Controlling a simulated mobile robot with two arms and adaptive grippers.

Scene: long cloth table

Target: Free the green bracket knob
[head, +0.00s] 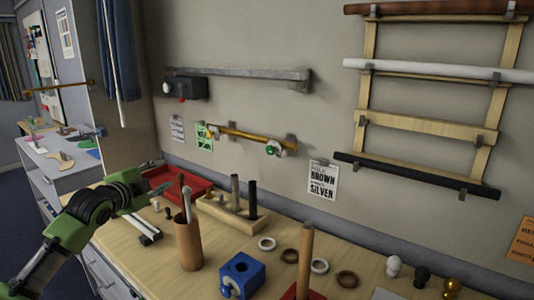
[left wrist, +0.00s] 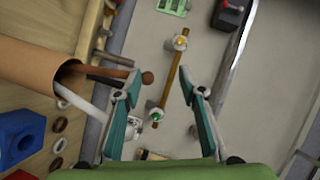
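The green bracket knob (head: 270,151) sits at the right bracket of a gold rod (head: 240,134) mounted low on the wall. In the left wrist view the green knob (left wrist: 155,117) is at the lower end of the gold rod (left wrist: 169,80), and a yellow knob (left wrist: 181,42) is at its other end. My left gripper (head: 163,189) is over the left part of the table, well short of the knob. In the left wrist view its fingers (left wrist: 161,88) are spread, with the rod and green knob seen between them, apart from both. My right gripper is in neither view.
A brown cylinder (head: 188,245) holding rods stands close to my left gripper. A red tray (head: 183,186), a wooden block with upright rods (head: 230,209), a blue block (head: 241,275) and several rings crowd the table. A grey rail (head: 245,74) hangs above the gold rod.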

